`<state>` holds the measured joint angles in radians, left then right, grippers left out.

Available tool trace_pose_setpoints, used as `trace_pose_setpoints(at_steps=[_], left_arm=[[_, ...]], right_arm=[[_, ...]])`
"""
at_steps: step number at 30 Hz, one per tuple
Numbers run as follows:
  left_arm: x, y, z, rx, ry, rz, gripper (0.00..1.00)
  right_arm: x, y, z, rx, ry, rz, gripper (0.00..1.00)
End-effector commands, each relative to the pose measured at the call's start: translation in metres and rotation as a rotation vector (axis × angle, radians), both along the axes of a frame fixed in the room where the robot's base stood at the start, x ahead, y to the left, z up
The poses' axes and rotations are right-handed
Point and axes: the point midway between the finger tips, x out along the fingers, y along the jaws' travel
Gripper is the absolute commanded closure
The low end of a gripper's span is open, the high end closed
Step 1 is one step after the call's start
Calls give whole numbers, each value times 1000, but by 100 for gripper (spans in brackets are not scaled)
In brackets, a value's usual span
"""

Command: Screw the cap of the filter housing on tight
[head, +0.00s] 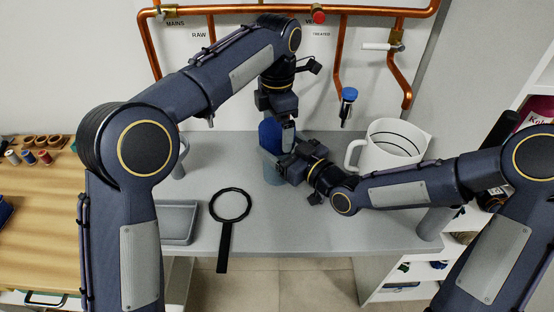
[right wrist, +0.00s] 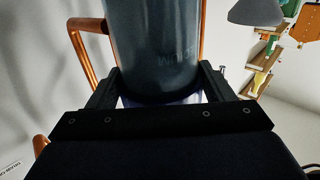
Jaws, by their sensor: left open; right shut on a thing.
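The filter housing (head: 272,174) is a grey-blue cylinder standing upright near the back of the grey bench, partly hidden by my arms. Its blue cap (head: 268,134) shows on top. My right gripper (head: 278,164) is shut on the housing from the right. In the right wrist view the housing (right wrist: 165,45) is a dark cylinder with faint lettering between the two fingers (right wrist: 160,88). My left gripper (head: 284,138) points down at the cap and is open. I cannot tell whether its fingers touch the cap. The seam between cap and housing is hidden.
A black ring wrench (head: 224,240) lies on the bench, its handle over the front edge. A grey tray (head: 178,240) is at the left, a white jug (head: 412,155) at the back right. Copper pipes (head: 147,50) and a blue-topped fitting (head: 349,94) are on the wall behind.

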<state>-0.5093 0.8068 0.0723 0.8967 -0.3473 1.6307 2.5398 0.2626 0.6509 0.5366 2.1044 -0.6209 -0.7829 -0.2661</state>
Motion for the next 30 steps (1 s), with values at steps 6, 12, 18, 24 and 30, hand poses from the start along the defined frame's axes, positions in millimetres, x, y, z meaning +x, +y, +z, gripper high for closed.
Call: trace_pose_setpoints(at_steps=[6, 12, 18, 24, 30], left_arm=[[0, 0, -21, -1, 1, 1, 6], [0, 0, -24, -1, 0, 1, 6], [0, 0, -24, -1, 0, 1, 14], [0, 0, -24, -1, 0, 1, 40], [0, 0, -24, -1, 0, -47, 50]], right_arm=[[0, 0, 0, 0, 0, -1, 89], [0, 0, 0, 0, 0, -1, 89], [0, 0, 0, 0, 0, -1, 89], [0, 0, 0, 0, 0, -1, 89], [0, 0, 0, 0, 0, -1, 89]])
